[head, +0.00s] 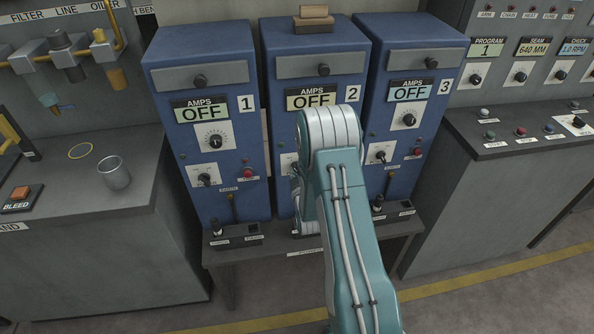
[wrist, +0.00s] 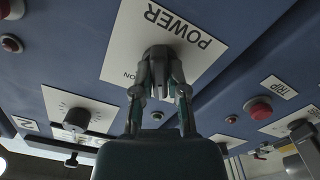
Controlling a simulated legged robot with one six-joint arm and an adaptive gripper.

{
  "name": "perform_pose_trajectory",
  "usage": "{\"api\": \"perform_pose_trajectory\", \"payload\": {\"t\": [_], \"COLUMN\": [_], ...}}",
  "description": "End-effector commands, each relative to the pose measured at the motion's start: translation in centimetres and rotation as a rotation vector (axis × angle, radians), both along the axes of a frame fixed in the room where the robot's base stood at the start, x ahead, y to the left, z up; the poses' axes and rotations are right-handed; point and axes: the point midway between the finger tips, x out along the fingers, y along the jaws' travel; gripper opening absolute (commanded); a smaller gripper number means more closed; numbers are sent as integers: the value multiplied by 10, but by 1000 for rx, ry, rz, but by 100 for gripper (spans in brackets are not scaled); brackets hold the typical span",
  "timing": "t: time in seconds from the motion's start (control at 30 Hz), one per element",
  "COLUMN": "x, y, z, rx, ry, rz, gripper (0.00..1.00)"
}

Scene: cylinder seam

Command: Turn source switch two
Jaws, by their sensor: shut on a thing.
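Source two is the middle blue cabinet (head: 285,62) in the head view, marked 2. Its AMPS display (head: 311,98) reads OFF. My arm covers much of its lower front in that view, and my gripper is hidden there. In the wrist view, the dark switch knob (wrist: 158,52) stands on a white plate marked POWER (wrist: 192,27), seen upside down. My gripper (wrist: 160,72) is at the knob, with its two fingers on either side and shut on it. The ON lettering is partly visible beside the fingers.
Cabinet one (head: 165,67) and cabinet three (head: 458,65) stand close on either side, both reading OFF. In the wrist view, a red TRIP button (wrist: 258,109) and another dial (wrist: 76,117) are near the gripper. A cup (head: 115,173) stands on the left bench.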

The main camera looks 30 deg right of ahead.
Motion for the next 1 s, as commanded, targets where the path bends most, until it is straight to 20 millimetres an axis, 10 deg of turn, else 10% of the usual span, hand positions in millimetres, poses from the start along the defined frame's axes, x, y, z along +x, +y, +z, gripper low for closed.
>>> {"api": "perform_pose_trajectory", "payload": {"t": [0.1,0.2,0.67,1.0], "x": [1,1,-7,-71], "y": [2,2,3,22], "z": [0,0,0,-1], "rx": [-1,-1,1,1], "ry": [-1,0,0,4], "rz": [6,5,2,2], "gripper": [0,53,53,53]}}
